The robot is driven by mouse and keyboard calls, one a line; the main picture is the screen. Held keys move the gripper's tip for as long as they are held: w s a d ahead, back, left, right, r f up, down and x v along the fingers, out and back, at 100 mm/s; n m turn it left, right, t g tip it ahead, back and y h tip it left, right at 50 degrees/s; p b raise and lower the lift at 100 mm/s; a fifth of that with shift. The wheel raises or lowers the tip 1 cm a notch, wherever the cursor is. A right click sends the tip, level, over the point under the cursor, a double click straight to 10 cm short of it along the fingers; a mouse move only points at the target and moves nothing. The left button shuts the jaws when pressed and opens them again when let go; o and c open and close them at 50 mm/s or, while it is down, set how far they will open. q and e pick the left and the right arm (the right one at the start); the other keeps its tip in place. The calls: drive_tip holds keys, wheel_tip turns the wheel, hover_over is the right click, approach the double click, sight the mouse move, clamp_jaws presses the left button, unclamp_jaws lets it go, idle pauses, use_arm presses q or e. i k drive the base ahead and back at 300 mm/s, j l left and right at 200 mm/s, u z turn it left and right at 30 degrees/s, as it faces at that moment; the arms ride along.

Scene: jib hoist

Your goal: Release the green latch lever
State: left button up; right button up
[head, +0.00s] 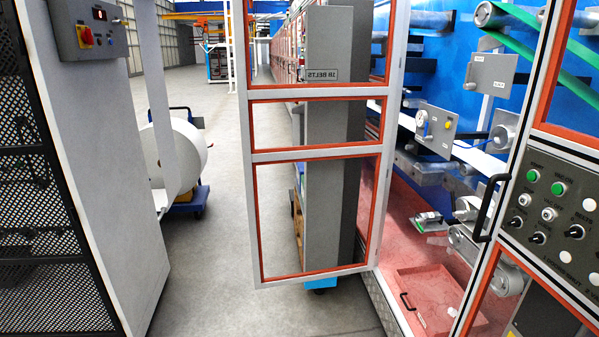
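I cannot make out a green latch lever for certain. A small grey device (429,221) with what may be a greenish part sits inside the machine at the right, above the reddish floor of the bay. It is too small to tell what it is. A glazed door (318,97) with a white frame and red-orange trim stands open in the middle, swung out from the machine. Neither of my grippers is in view.
A control panel (546,215) with green buttons and black knobs is at the right, beside a black door handle (488,208). A red tray (436,297) lies low in the bay. A grey cabinet (104,150) stands at left. Clear concrete floor (215,270) lies between.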

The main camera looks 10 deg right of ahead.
sight(417, 222)
drive_tip(key=i+u, duration=0.15)
drive_tip(key=i, duration=0.5)
drive_tip(key=i+l+u, duration=0.15)
drive_tip(key=i, duration=0.5)
drive_tip(key=i+j+z, duration=0.2)
drive_tip(key=i, duration=0.3)
drive_tip(key=i+z, duration=0.15)
drive_tip(key=i, duration=0.35)
drive_tip(key=j+z, duration=0.1)
drive_tip(key=z, duration=0.35)
drive_tip(key=i+j+z, duration=0.1)
drive_tip(key=z, duration=0.4)
drive_tip(key=j+z, duration=0.1)
drive_tip(key=z, duration=0.35)
